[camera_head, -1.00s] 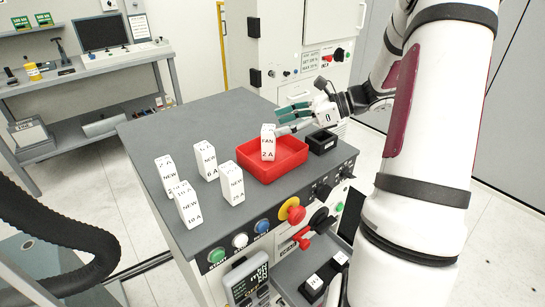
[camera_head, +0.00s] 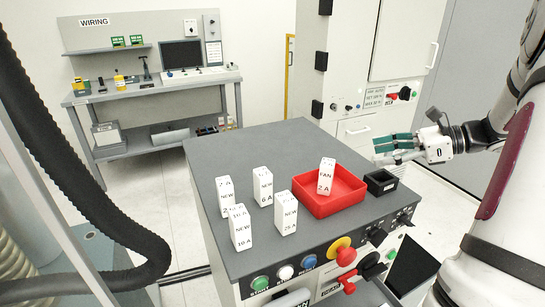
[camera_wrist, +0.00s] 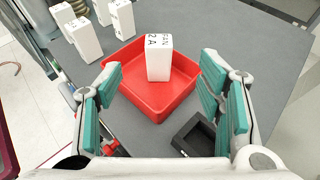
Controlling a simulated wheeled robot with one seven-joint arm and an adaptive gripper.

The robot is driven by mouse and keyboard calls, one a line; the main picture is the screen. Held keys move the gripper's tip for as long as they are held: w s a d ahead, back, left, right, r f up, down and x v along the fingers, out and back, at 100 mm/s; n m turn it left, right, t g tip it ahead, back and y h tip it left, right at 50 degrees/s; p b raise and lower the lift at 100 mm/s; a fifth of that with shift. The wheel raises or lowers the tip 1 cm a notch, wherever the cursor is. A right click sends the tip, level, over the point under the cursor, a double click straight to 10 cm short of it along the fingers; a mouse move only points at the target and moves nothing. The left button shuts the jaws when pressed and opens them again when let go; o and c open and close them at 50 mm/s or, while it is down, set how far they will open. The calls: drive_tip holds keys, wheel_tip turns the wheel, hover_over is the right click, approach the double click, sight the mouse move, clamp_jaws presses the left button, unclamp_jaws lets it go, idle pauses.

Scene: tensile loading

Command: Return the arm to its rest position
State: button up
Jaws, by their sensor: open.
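My gripper (camera_head: 393,148) is at the right of the grey-topped cabinet in the head view, beside and apart from the red tray (camera_head: 343,203). In the wrist view its teal-padded fingers (camera_wrist: 165,103) are spread wide with nothing between them in their grasp. A white block marked FAN 2 A (camera_head: 326,177) stands in the red tray, leaning slightly in the head view. The block also shows in the wrist view (camera_wrist: 159,60), beyond the fingertips. My arm reaches in from the right edge of the head view.
Buttons (camera_head: 286,272) line the cabinet front. A workbench (camera_head: 150,90) and a tall cabinet (camera_head: 345,60) stand behind.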

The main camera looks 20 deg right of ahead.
drive_tip(key=s+a+r+n+g+h, duration=0.25)
drive_tip(key=a+n, duration=0.35)
drive_tip(key=a, duration=0.4)
drive_tip(key=s+a+r+n+g+h, duration=0.1)
drive_tip(key=a+n+g, duration=0.35)
drive_tip(key=a, duration=0.55)
drive_tip(key=s+a+n+t+h, duration=0.1)
drive_tip(key=s+a+n+h, duration=0.2)
drive_tip(key=s+n, duration=0.3)
drive_tip(key=s+a+r+n+t+h, duration=0.1)
drive_tip(key=s+a+n+t+h, duration=0.1)
drive_tip(key=s+a+n, duration=0.4)
drive_tip(key=n+h, duration=0.1)
drive_tip(key=n, duration=0.3)
drive_tip(key=shift+r, duration=0.2)
